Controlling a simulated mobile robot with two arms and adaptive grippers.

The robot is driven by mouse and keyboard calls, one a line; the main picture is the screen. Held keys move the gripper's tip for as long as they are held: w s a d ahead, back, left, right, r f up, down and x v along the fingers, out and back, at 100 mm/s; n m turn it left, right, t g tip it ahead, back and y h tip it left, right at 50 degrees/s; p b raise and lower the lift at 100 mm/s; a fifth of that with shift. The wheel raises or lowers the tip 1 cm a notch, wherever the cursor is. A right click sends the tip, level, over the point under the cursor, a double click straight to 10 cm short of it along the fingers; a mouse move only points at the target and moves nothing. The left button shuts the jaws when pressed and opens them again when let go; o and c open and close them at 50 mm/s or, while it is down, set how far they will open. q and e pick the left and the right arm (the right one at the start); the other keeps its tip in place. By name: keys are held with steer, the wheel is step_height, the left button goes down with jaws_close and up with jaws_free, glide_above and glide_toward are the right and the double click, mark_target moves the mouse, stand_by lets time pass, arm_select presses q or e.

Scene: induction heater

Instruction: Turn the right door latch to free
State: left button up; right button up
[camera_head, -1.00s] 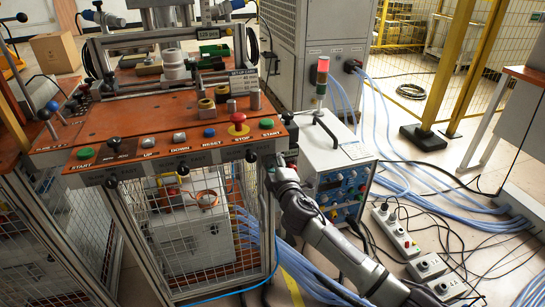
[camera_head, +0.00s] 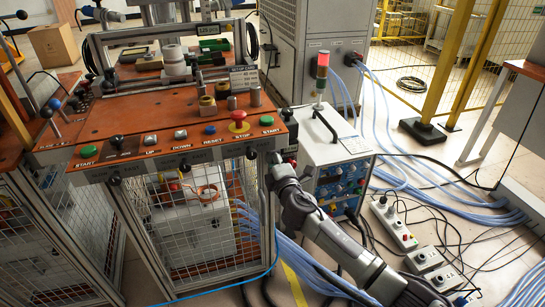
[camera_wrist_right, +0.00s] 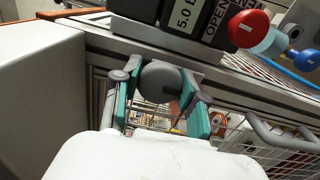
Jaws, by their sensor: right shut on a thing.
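In the head view my right gripper (camera_head: 274,165) reaches the front right corner of the caged workstation, just under its orange control panel (camera_head: 215,150). The arm hides most of what it holds there. In the right wrist view the two fingers (camera_wrist_right: 161,98) with teal pads stand on either side of a round dark grey latch knob (camera_wrist_right: 160,80), below the panel edge, and are shut on it. The way the latch points cannot be made out. Other black knobs, such as one near the gripper (camera_head: 251,154), sit along the panel's front face. My left gripper is not in view.
A mesh cage door (camera_head: 195,235) lies below the panel. A white power unit (camera_head: 335,165) with a signal tower (camera_head: 322,72) stands close to my right arm. Blue hoses (camera_head: 410,180) and power strips (camera_head: 395,222) lie on the floor at right. A red knob (camera_wrist_right: 248,28) is near the fingers.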

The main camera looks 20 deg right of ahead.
steer(key=o, duration=1.2)
steer(key=shift+c, duration=0.2)
steer(key=s, duration=1.2)
